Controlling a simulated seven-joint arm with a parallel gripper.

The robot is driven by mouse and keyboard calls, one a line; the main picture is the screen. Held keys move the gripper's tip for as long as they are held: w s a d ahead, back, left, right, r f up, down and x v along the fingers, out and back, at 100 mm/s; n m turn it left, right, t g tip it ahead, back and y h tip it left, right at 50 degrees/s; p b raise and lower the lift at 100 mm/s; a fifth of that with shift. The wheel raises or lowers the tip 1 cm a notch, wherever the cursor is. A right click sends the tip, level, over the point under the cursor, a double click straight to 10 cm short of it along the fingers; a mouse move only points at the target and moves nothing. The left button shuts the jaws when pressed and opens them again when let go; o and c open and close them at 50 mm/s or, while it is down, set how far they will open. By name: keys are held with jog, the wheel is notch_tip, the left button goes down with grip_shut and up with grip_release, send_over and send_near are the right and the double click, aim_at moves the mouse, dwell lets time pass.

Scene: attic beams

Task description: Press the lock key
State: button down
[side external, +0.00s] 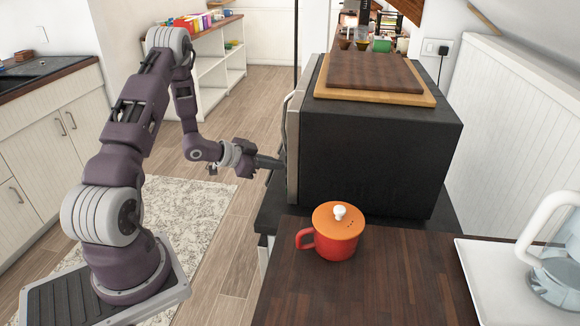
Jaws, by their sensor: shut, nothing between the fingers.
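A black microwave (375,165) stands on the dark counter, its front facing left towards my arm. Its front edge and light handle (291,125) show only edge-on. The lock key is not visible from this side view. My gripper (280,163) is shut and empty. It points right, with its fingertips at or very close to the microwave's front, below the handle's middle. I cannot tell whether they touch it, or which key they face.
Two wooden cutting boards (370,77) lie on top of the microwave. A red mug with an orange lid (336,232) stands on the wooden counter (400,285) in front. A white tray (490,285) with a glass kettle (560,262) is at right.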

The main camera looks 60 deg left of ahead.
jog(key=s+a, duration=0.3)
jog(key=shift+s+a, duration=0.25)
jog(key=shift+a, duration=0.05)
dwell(0.3)
jog(key=shift+r, duration=0.1)
jog(key=w+d+r+g+y, duration=0.2)
jog(key=w+r+y, duration=0.2)
jog(key=r, duration=0.8)
jog(key=s+d+r+n+g+y, duration=0.1)
jog(key=s+d+r+n+y, duration=0.2)
jog(key=d+r, duration=0.5)
jog(key=s+d+r+g+h, duration=0.1)
jog(key=s+d+g+h, duration=0.1)
jog(key=s+d, duration=0.7)
jog(key=s+d+r+n+g+h, duration=0.1)
jog(key=s+d+r+h, duration=0.1)
jog(key=s+d, duration=0.8)
jog(key=s+h, duration=0.1)
jog(key=s, duration=0.4)
jog(key=shift+s+d+g, duration=0.2)
jog(key=shift+g, duration=0.2)
